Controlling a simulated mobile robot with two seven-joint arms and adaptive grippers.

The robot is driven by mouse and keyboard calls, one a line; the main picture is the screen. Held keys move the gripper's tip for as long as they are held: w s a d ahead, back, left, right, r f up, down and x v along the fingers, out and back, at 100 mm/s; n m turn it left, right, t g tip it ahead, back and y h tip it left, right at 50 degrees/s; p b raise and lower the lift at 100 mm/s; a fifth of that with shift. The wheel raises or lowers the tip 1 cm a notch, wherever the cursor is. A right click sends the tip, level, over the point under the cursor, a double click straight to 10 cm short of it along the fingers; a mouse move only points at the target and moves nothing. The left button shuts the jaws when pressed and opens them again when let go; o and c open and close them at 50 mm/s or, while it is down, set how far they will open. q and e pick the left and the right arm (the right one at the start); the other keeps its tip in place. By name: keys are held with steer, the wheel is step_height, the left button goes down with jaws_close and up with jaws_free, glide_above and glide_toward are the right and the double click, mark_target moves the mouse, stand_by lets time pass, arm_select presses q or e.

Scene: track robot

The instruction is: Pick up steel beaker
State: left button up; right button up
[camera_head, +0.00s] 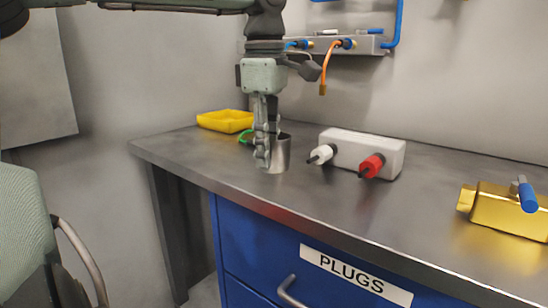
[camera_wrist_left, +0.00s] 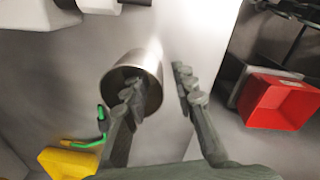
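The steel beaker (camera_head: 282,155) stands upright on the grey worktop, near its front edge and partly hidden behind my left gripper (camera_head: 264,152). In the left wrist view, the beaker (camera_wrist_left: 151,62) shows its round mouth. My left gripper (camera_wrist_left: 158,84) is open there. One finger lies over or in the beaker's mouth, and the other is outside the wall on the right. A gap shows between the outer finger and the wall. I cannot tell whether the inner finger touches the beaker. My right gripper is not in view.
A yellow tray (camera_head: 225,121) and a green item (camera_head: 244,136) are close behind the beaker. A white box (camera_head: 370,151) with white and red plugs stands to its right. A gold block (camera_head: 495,213) lies far right. A red bin (camera_wrist_left: 282,100) shows in the wrist view.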

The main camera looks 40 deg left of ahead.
arm_select(q)
steer(key=shift+c, duration=0.4)
jaws_close()
steer(key=shift+r, duration=0.1)
